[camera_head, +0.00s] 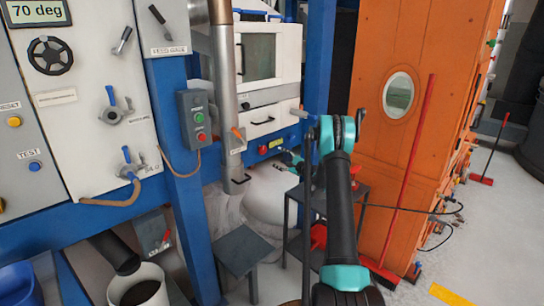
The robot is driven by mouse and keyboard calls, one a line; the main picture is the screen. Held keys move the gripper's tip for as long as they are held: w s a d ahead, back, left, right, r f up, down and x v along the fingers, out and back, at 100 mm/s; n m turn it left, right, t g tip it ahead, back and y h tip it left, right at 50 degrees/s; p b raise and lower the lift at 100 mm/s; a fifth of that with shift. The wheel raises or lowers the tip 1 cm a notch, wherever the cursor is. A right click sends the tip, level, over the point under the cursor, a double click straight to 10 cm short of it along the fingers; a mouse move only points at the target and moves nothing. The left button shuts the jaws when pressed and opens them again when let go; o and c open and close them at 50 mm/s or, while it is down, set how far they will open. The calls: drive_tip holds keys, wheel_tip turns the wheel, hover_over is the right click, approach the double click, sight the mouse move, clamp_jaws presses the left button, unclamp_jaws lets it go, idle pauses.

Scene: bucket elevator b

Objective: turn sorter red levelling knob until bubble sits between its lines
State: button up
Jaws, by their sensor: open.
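A small red knob (262,150) sits on the blue lower beam of the white cabinet, beside a small yellow label. It looks like the levelling knob. The bubble and its lines are too small to make out. My arm (340,210) rises from the bottom of the head view and bends at a teal joint left of the orange housing. My gripper (284,153) is small and partly hidden behind the arm's links. It appears open and empty, just right of the red knob, apart from it as far as I can tell.
The white cabinet (262,60) has a window and a drawer. A metal pipe (224,90) and a start-stop box (194,119) stand left. A dark stool (241,250) and a small dark table (352,197) stand below. A red pole (408,170) leans on the orange housing (425,60).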

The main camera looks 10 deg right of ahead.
drive_tip(key=shift+v, duration=1.1)
drive_tip(key=s+a+r+n+g+h, duration=0.15)
drive_tip(key=s+a+n, duration=0.25)
drive_tip(key=s, duration=0.4)
drive_tip(key=s+a+r+n+g+h, duration=0.1)
drive_tip(key=s+a+r+n+g, duration=0.2)
drive_tip(key=s, duration=0.6)
drive_tip(key=s+a+r+n+g+h, duration=0.15)
drive_tip(key=s+a+n, duration=0.25)
drive_tip(key=s, duration=0.4)
drive_tip(key=s+d+f+n+g+h, duration=0.1)
drive_tip(key=s+d+f+n+h, duration=0.1)
drive_tip(key=s, duration=0.9)
drive_tip(key=s+d+f+n+g+h, duration=0.2)
drive_tip(key=s+n, duration=0.1)
drive_tip(key=s, duration=0.8)
drive_tip(key=s+d+f+n+g+h, duration=0.1)
drive_tip(key=s+d+f+n+h, duration=0.1)
drive_tip(key=s, duration=1)
drive_tip(key=shift+d+f+n+h, duration=0.3)
drive_tip(key=shift+d+n, duration=0.2)
drive_tip(key=shift+d, duration=0.1)
